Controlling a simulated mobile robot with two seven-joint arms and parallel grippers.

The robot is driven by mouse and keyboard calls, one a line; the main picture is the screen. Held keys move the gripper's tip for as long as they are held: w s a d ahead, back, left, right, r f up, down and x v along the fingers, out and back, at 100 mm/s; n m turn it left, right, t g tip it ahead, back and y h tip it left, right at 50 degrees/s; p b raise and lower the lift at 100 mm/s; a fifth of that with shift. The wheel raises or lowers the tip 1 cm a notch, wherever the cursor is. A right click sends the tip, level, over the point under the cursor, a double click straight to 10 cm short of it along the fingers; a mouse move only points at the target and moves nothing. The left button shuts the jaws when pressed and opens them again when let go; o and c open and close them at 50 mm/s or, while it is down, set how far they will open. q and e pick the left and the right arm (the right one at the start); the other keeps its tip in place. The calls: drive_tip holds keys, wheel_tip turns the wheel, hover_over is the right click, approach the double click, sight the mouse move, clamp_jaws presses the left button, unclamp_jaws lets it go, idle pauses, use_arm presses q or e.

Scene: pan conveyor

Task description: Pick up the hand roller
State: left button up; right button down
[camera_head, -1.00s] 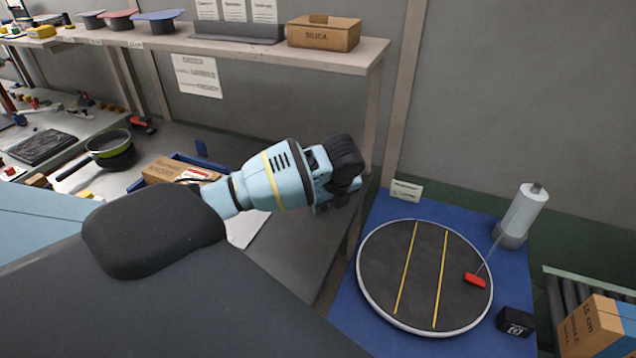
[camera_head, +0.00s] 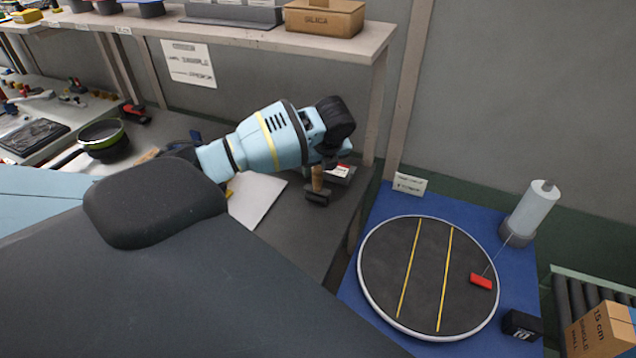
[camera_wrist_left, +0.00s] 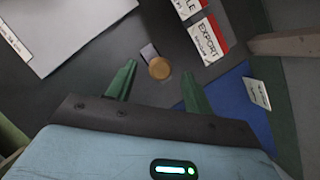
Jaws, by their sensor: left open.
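The hand roller (camera_head: 317,196) stands on the grey bench near its right end, with a wooden handle pointing up and a dark roller head at the bottom. In the left wrist view I look down on the round end of its handle (camera_wrist_left: 159,68), with a grey part beside it. My left gripper (camera_wrist_left: 161,69) is open, its two green fingers on either side of the handle end in that view. I cannot tell whether they touch it. In the head view my left gripper (camera_head: 325,160) is just above the roller, and its fingertips are mostly hidden.
Red-and-white labelled boxes (camera_wrist_left: 208,38) lie close to the roller. A pale sheet (camera_head: 256,196) lies on the bench to the left. A shelf post (camera_head: 375,110) stands just right of the arm. A round turntable (camera_head: 385,300) sits on a blue surface to the right.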

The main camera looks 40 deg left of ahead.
sight(317, 167)
use_arm(q)
drive_tip(key=shift+x, duration=2.5)
drive_tip(key=shift+c, duration=0.3)
drive_tip(key=c, duration=1)
drive_tip(key=shift+r, duration=0.15)
drive_tip(key=shift+r, duration=0.6)
wheel_tip(317, 167, up, 3)
drive_tip(key=shift+a+f, duration=0.1)
drive_tip(key=shift+f, duration=0.15)
drive_tip(key=s+d, duration=0.2)
drive_tip(key=s, duration=0.5)
drive_tip(key=s+d+r, duration=0.1)
drive_tip(key=s+d, duration=0.2)
drive_tip(key=s, duration=0.5)
drive_tip(key=shift+s+d, duration=0.15)
drive_tip(key=shift+d, duration=0.05)
